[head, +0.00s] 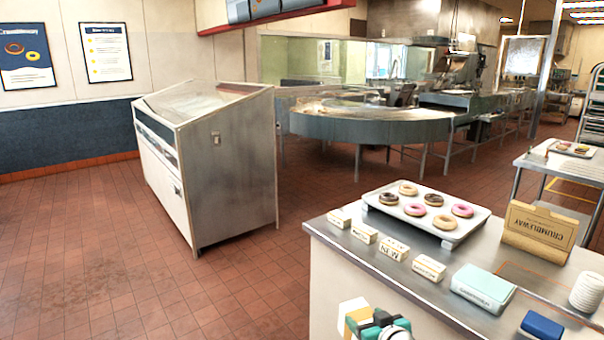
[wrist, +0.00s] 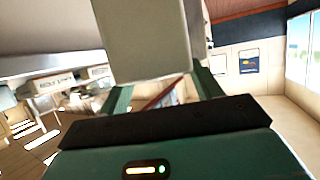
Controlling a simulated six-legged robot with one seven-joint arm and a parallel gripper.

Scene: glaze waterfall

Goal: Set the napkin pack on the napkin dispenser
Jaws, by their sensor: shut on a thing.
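My gripper (head: 378,326) shows at the bottom of the head view, low beside the near side of the counter. It is shut on a pale block, which I take to be the napkin pack (head: 352,308). In the wrist view the pack (wrist: 147,38) stands up between the two green fingers, its plain cream face towards the camera. A low white box with a pale blue top (head: 482,288) lies on the counter, right of my gripper and apart from it. It looks like the napkin dispenser, but its lettering is too small to read.
The steel counter (head: 405,282) holds a tray of donuts (head: 440,233), several small label cards (head: 396,249), a brown box (head: 538,232), a dark blue block (head: 541,327) and a white stack (head: 587,292). A display case (head: 236,165) stands left; the tiled floor between is clear.

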